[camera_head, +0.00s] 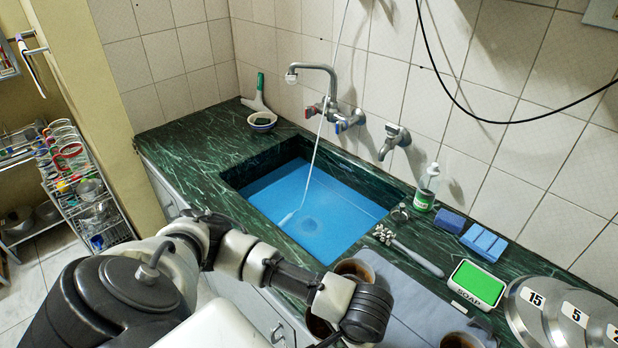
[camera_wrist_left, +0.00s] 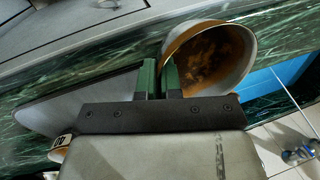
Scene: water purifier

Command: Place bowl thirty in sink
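A metal bowl with a brown-stained inside (camera_wrist_left: 208,55) is tilted in the left wrist view. My left gripper (camera_wrist_left: 159,78) has its two green fingers close together at the rim, one on each side, so it looks shut on this rim. In the head view, a brown-stained bowl (camera_head: 354,267) shows partly behind my left wrist, which hides the fingers. Another brown part (camera_head: 318,324) shows below the wrist; I cannot tell whether it is the same bowl. No label thirty is readable. The sink (camera_head: 310,212) holds blue water. My right gripper is not in view.
Another brown-stained bowl (camera_head: 460,341) is at the bottom edge. Numbered metal lids or plates (camera_head: 545,312) are far right. A tap (camera_head: 318,68) overhangs the sink.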

